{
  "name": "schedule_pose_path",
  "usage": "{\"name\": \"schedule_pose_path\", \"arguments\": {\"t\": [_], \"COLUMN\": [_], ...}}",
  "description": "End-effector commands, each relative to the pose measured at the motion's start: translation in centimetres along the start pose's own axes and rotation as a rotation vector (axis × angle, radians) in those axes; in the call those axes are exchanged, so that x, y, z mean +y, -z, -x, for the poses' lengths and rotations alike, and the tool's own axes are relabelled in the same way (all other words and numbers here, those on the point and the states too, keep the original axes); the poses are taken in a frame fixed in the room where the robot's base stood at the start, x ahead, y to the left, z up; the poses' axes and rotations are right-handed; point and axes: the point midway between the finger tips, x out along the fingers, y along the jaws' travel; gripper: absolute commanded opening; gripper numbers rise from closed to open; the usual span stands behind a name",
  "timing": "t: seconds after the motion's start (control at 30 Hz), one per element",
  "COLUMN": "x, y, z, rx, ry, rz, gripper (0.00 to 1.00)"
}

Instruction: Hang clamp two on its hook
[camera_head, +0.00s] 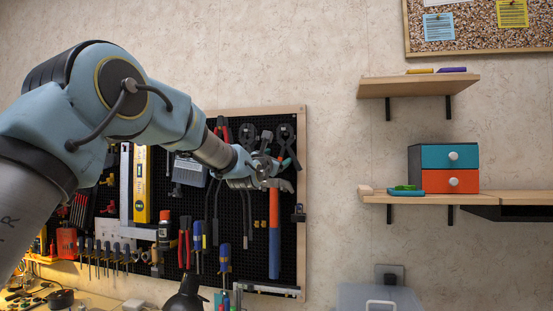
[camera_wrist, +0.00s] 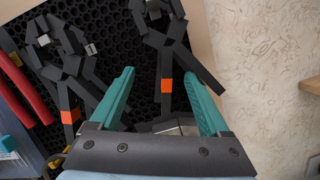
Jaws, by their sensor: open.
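Two dark grey clamps with orange bands hang on the black pegboard. The right clamp (camera_head: 286,138) is at the board's upper right, and it also shows in the wrist view (camera_wrist: 166,62). The left clamp (camera_head: 248,134) hangs beside it, and it also shows in the wrist view (camera_wrist: 70,62). In the head view my gripper (camera_head: 268,165) is just below the clamps. The hooks are not clearly visible.
A hammer (camera_head: 274,232) with an orange handle hangs just below my gripper. Red-handled pliers (camera_head: 221,128) hang left of the clamps. The pegboard's wooden frame (camera_head: 302,230) is close on the right. Shelves with a drawer box (camera_head: 450,168) are farther right, with bare wall between.

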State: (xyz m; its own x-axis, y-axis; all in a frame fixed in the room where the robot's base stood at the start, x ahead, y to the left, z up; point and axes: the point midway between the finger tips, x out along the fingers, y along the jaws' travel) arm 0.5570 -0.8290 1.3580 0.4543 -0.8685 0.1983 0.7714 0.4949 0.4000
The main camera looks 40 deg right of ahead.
Motion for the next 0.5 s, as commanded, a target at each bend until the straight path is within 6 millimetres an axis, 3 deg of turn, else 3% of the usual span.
{"name": "schedule_pose_path", "arguments": {"t": [0.17,0.5], "x": [-0.01,-0.03], "y": [0.0,0.13], "z": [0.0,0.69], "rx": [0.0,0.0], "ry": [0.0,0.0], "rz": [0.0,0.0], "gripper": [1.0,1.0]}}
